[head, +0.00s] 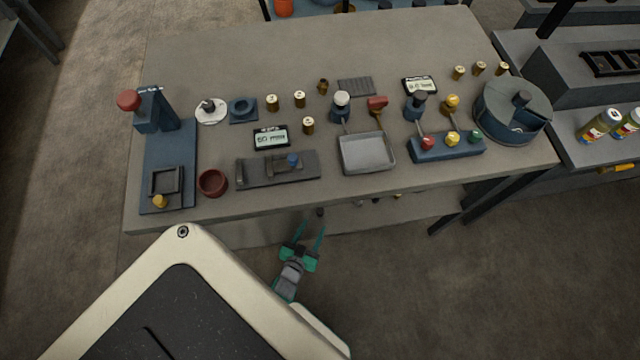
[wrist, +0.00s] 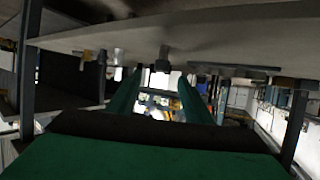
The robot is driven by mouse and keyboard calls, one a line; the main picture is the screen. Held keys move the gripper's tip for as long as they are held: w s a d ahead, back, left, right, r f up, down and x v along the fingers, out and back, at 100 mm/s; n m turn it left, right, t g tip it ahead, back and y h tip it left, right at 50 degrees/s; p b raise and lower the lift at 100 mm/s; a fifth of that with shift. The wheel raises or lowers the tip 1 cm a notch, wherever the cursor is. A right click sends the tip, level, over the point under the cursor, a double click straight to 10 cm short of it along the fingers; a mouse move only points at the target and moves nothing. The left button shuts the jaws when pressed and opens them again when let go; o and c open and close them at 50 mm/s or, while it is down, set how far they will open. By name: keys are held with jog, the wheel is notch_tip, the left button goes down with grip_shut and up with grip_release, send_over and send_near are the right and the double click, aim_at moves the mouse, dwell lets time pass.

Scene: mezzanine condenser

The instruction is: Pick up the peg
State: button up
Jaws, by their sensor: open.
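Several short brass cylinders, any of which could be the peg, stand upright on the grey table (head: 230,60) in the head view. They include one at the middle (head: 308,125), one behind it (head: 299,99), one to its left (head: 272,102) and one at the back right (head: 479,69). I cannot tell which is the peg. My gripper (head: 312,228) is open, in front of the table's near edge and away from these cylinders. In the wrist view, its green fingers (wrist: 160,82) are apart.
A red bowl (head: 212,183), a grey tray (head: 367,154) and a slotted dark block (head: 270,172) lie along the near side. A blue stand (head: 168,150) is at left, a round blue container (head: 511,112) at right. The table edge (wrist: 235,25) crosses the upper wrist view.

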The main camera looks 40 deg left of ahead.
aim_at(319, 215)
jog(key=shift+x, duration=4.75)
jog(key=shift+a, duration=0.2)
jog(key=shift+c, duration=0.5)
jog(key=c, duration=1)
